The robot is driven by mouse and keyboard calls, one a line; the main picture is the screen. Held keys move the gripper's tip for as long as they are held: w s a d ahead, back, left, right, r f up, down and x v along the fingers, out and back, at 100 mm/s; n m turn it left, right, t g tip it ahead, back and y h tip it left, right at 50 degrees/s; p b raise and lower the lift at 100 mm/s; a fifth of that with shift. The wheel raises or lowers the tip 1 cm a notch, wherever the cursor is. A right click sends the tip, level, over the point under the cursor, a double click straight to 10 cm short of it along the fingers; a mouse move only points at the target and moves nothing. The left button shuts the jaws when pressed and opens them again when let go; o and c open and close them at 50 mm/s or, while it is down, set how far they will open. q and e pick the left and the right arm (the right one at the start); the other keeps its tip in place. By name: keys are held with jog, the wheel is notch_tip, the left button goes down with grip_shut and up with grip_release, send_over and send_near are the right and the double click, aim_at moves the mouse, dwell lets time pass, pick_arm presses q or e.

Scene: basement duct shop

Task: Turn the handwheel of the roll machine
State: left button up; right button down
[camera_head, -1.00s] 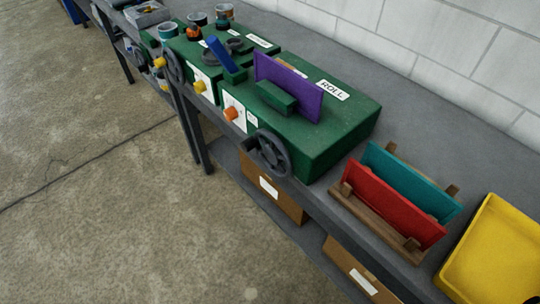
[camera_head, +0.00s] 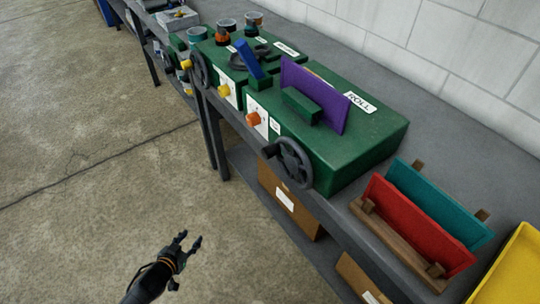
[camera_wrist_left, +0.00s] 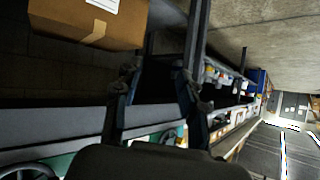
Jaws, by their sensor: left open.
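The green roll machine (camera_head: 365,135), labelled ROLL, stands on the grey bench with a purple sheet (camera_head: 314,92) upright in its top. Its dark handwheel (camera_head: 294,163) is on the front face at the bench's front edge, with a crank knob at its left. Part of a dark wheel (camera_wrist_left: 28,172) shows at the lower left of the left wrist view. My left gripper (camera_head: 190,240) is open and empty over the floor, in front of the bench and well apart from the handwheel. Its fingers also show in the left wrist view (camera_wrist_left: 157,88). My right gripper is not in view.
A second green machine (camera_head: 222,62) with its own handwheel (camera_head: 197,70) stands to the left. A wooden rack (camera_head: 392,240) holds a red and a teal panel at the right, near a yellow tray (camera_head: 515,270). Cardboard boxes (camera_head: 285,198) sit on the lower shelf. The floor in front is clear.

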pick_arm(q)
jog(key=w+d+r+m+t+h, duration=0.25)
jog(key=w+r, duration=0.35)
jog(key=r, duration=0.4)
jog(key=m+g+h+b, duration=0.25)
jog(key=m+h, duration=0.35)
jog(key=h, duration=0.3)
send_near(264, 154)
jog(key=p+x, duration=0.2)
jog(key=x, duration=0.8)
jog(key=shift+d, duration=0.1)
jog(key=shift+x, duration=0.8)
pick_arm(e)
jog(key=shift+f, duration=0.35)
pick_arm(q)
jog(key=shift+c, duration=0.2)
grip_shut()
